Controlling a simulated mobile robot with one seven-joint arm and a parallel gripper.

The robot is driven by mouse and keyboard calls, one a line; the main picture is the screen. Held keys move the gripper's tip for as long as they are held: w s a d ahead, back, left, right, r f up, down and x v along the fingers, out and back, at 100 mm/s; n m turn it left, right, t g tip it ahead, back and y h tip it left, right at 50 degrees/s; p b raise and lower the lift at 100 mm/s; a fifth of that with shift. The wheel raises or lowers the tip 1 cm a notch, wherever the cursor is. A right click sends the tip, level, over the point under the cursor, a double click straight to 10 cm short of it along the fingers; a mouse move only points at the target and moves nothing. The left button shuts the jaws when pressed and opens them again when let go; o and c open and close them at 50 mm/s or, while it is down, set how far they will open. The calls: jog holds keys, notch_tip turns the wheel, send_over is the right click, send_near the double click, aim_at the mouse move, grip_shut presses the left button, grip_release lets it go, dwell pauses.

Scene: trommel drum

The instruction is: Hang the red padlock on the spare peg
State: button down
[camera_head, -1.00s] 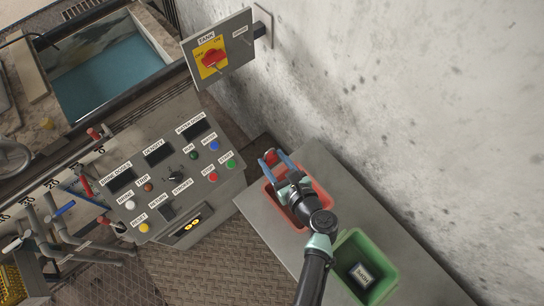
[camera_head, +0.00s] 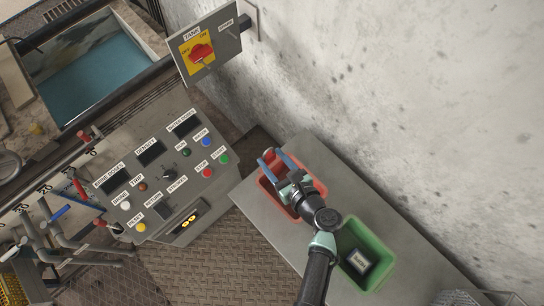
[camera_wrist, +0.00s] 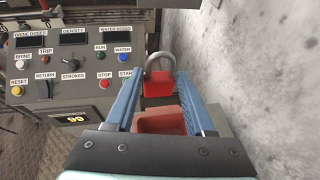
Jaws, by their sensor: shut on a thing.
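The red padlock (camera_wrist: 158,87) is held between the blue fingers of my gripper (camera_wrist: 160,88) in the wrist view, its grey shackle up and toward the far side. In the head view my gripper (camera_head: 272,156) is over the far end of the red bin, and the padlock is mostly hidden by the fingers. The grey tank panel (camera_head: 222,58) is at the top, on the wall, with a red switch on a yellow plate. A small label that seems to read SPARE (camera_head: 227,26) is on its right part; the peg there is too small to make out clearly.
The red bin (camera_head: 266,193) and a green bin (camera_head: 386,251) with a dark labelled block stand on a grey bench (camera_head: 250,198) along the wall. The control console (camera_head: 150,215) with buttons stands left. Open space lies between bench and panel.

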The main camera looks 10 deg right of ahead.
jog(key=shift+s+d+p, duration=0.2)
jog(key=shift+s+d, duration=0.35)
jog(key=shift+s, duration=0.25)
jog(key=shift+s+d+p, duration=0.15)
jog(key=shift+s+d, duration=0.45)
jog(key=shift+s, duration=0.25)
jog(key=shift+s+d+p, duration=0.2)
jog(key=shift+s+d, duration=0.35)
jog(key=shift+s, duration=0.25)
jog(key=shift+w, duration=0.1)
